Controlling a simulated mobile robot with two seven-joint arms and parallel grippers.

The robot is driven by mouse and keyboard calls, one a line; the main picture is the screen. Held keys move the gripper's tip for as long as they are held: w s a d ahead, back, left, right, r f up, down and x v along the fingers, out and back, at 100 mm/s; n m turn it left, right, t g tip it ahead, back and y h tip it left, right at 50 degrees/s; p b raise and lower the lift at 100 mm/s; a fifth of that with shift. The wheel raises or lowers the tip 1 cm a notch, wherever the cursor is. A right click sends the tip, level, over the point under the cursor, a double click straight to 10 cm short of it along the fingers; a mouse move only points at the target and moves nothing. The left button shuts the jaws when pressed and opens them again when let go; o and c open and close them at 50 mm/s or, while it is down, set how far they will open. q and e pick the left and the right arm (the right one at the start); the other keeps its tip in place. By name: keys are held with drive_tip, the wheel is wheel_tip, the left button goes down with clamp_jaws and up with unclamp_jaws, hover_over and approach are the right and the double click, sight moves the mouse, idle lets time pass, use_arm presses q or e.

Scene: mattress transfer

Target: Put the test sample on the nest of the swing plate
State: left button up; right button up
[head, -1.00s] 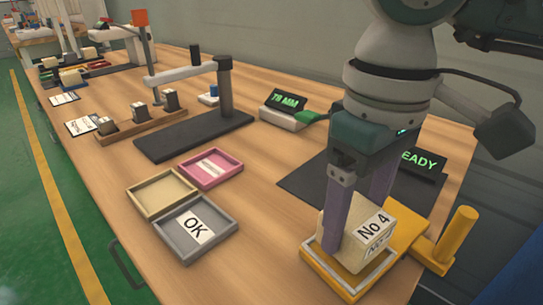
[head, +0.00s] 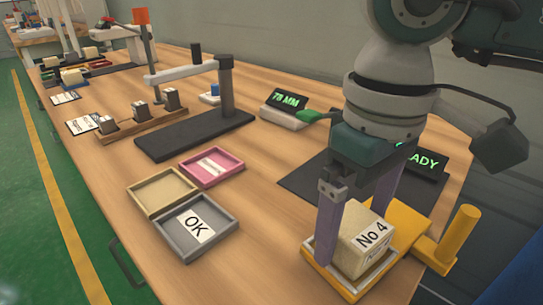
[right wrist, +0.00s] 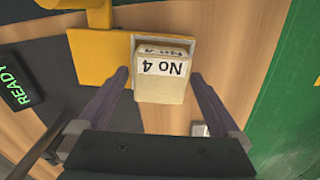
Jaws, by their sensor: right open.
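The test sample (head: 358,240) is a beige foam block with a "No 4" label. It sits in the square nest (head: 349,288) of the yellow swing plate (head: 405,226), inside the raised rim. It also shows in the right wrist view (right wrist: 162,84), with part of the yellow plate (right wrist: 97,58) beside it. My right gripper (head: 350,235) is open, its purple fingers on either side of the block. In the wrist view there is a gap between each finger and the block. My left gripper is not in view.
A yellow upright handle (head: 458,234) stands at the plate's right end. A display reading "READY" (head: 424,163) is behind my right gripper. A grey "OK" tray (head: 197,228), a beige tray (head: 162,191) and a pink tray (head: 211,167) lie to the left.

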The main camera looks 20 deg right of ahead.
sight(356, 222)
wheel_tip(356, 222, up, 12)
drive_tip(key=shift+p, duration=0.35)
